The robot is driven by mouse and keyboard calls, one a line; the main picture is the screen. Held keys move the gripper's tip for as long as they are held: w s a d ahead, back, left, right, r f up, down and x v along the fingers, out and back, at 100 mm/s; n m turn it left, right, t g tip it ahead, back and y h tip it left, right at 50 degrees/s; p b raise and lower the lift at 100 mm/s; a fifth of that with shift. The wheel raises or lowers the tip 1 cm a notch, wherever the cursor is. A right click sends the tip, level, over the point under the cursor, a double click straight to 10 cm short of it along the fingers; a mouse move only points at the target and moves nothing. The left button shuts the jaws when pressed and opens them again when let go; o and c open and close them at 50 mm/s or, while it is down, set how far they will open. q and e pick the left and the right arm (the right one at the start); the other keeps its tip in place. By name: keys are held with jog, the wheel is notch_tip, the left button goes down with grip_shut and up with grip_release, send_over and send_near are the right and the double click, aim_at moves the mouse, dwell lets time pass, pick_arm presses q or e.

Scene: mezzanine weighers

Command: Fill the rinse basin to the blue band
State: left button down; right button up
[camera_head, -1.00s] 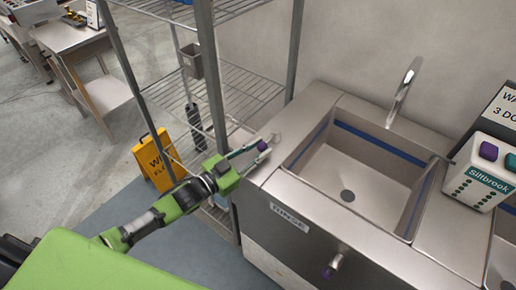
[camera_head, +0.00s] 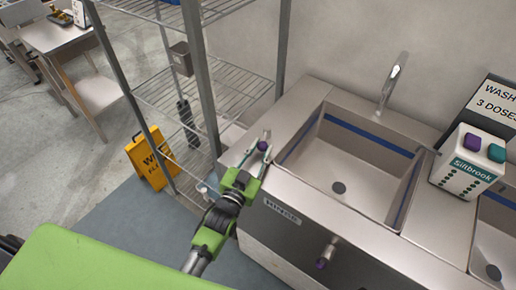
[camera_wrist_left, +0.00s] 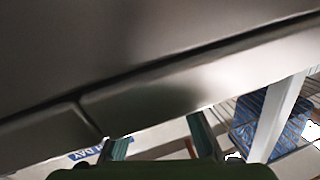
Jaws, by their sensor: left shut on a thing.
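The rinse basin (camera_head: 345,165) is a steel sink with a blue band (camera_head: 368,134) around its upper inner wall. I see its bare floor and drain, and no water. A curved steel faucet (camera_head: 392,80) stands behind it, with no visible stream. A purple knob (camera_head: 263,145) is at the left edge of the sink deck. My left gripper (camera_head: 258,157) is shut on the purple knob, with a finger on either side. Its fingers also show in the left wrist view (camera_wrist_left: 158,142), where the knob is not visible. My right gripper is not in view.
A Siltbrook dispenser (camera_head: 468,162) stands right of the basin, beside a second sink (camera_head: 487,243). A wire shelf (camera_head: 170,95) and a yellow wet-floor sign (camera_head: 149,160) are at left.

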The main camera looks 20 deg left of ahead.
pick_arm(q)
jog(key=shift+r, duration=0.2)
jog(key=c, duration=1.9)
grip_release()
jog(key=shift+o, duration=0.7)
jog(key=shift+f, duration=0.1)
jog(key=s+a, duration=0.1)
jog(key=s, duration=1.1)
jog(key=shift+a, duration=0.2)
